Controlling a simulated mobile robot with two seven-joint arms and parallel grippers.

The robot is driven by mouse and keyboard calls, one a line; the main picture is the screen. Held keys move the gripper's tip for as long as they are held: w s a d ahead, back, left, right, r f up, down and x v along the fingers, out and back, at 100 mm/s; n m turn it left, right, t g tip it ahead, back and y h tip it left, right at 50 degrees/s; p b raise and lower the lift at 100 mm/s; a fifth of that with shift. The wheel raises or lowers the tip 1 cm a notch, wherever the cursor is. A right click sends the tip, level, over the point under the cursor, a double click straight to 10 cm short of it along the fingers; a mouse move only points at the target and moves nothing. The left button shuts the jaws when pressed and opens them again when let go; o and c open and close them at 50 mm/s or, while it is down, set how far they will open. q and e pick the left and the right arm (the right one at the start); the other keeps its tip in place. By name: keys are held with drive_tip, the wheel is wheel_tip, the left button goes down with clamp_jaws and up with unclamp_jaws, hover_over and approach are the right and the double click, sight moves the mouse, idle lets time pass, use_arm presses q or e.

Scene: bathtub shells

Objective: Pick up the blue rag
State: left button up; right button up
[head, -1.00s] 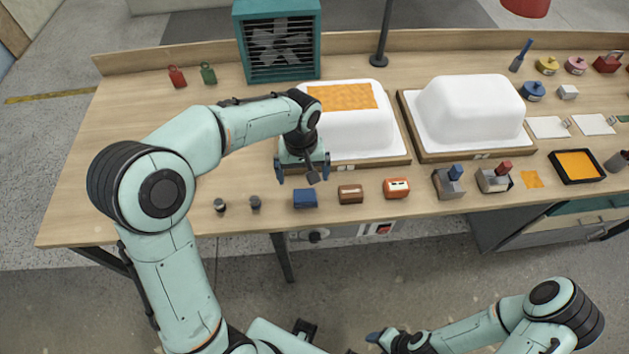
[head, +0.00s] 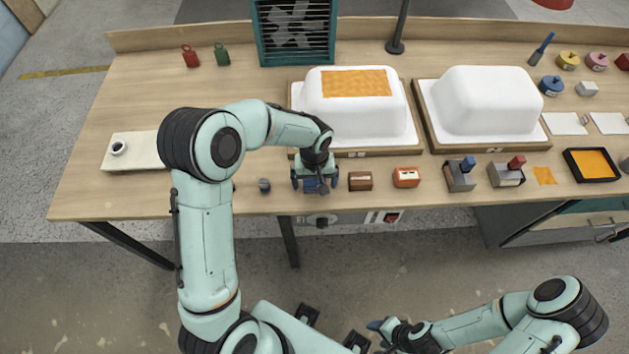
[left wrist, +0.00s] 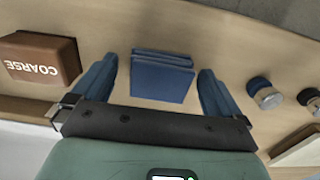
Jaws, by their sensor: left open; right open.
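The blue rag (left wrist: 161,78) is a folded dark-blue cloth lying on the wooden table near its front edge. In the left wrist view it sits between the two blue fingers of my left gripper (left wrist: 158,88), with a gap on each side. In the head view my left gripper (head: 315,183) points down over the rag (head: 317,187), which is partly hidden by it. The left gripper is open and empty. My right gripper (head: 381,328) is low in the head view, away from the table; it is open.
A brown block marked COARSE (left wrist: 42,60) is beside the rag, with an orange block (head: 406,177) further right. Small dark-topped cylinders (left wrist: 264,92) stand on the other side. White tub shells (head: 355,100) on wooden bases stand behind. A pale board (head: 132,152) lies left.

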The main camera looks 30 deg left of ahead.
sight(314, 182)
use_arm(q)
drive_tip(key=shift+s+f, duration=0.1)
drive_tip(key=shift+f, duration=0.05)
use_arm(e)
drive_tip(key=shift+s, duration=0.1)
use_arm(q)
drive_tip(key=c, duration=1)
wheel_tip(314, 182, up, 20)
drive_tip(key=shift+p, duration=0.8)
use_arm(e)
drive_tip(key=shift+w+r, duration=0.75)
drive_tip(key=shift+r, duration=0.3)
use_arm(q)
drive_tip(key=o, duration=0.5)
drive_tip(key=c, duration=0.4)
